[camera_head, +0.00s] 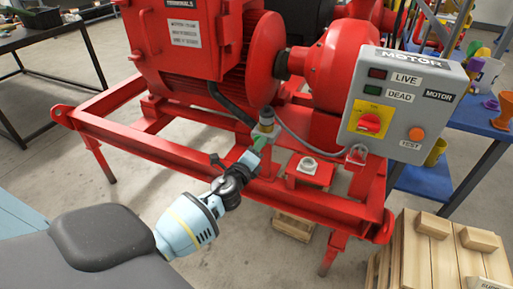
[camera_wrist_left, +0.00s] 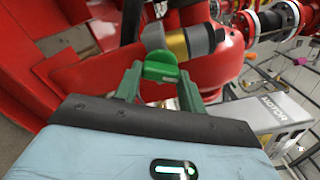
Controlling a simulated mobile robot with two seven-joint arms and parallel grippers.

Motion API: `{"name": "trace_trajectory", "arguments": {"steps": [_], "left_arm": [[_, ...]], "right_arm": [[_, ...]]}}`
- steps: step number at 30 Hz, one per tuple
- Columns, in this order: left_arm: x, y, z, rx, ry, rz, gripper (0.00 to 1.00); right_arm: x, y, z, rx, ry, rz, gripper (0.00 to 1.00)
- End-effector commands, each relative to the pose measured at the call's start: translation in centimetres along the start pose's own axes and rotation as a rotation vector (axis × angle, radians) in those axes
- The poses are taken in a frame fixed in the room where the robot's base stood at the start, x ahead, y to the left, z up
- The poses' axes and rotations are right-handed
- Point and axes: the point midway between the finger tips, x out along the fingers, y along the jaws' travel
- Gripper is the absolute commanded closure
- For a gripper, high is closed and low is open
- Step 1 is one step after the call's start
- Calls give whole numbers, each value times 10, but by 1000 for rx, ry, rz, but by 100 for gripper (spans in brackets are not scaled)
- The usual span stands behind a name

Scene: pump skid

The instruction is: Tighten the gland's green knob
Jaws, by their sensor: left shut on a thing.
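The gland's green knob (camera_wrist_left: 161,66) sits between the two green fingers of my left gripper (camera_wrist_left: 160,84) in the left wrist view. The gripper is shut on it. Behind the knob is the gland body (camera_wrist_left: 190,42), a grey and brass-coloured cylinder. In the head view my left gripper (camera_head: 254,152) reaches up to the gland (camera_head: 266,122) on the red skid, below the motor. The knob is mostly hidden by the fingers there. My right gripper is in neither view.
A grey motor control box (camera_head: 404,100) with a red rotary switch (camera_head: 371,122) stands right of the gland. The red skid frame (camera_head: 225,183) runs close under my left gripper. A black cable (camera_head: 232,106) curves to the gland. Wooden crates (camera_head: 425,262) stand at lower right.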

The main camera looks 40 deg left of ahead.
Motion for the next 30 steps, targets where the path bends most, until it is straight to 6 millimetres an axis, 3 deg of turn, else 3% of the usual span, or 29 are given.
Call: {"name": "trace_trajectory", "arguments": {"steps": [16,17,21,30], "left_arm": [[0,1,0,27,1,1,83],[0,1,0,27,1,1,57],[0,1,0,26,1,1,39],[-1,0,0,24,0,0,38]], "right_arm": [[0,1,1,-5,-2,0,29],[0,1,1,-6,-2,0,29],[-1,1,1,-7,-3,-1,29],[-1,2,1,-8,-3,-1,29]]}}
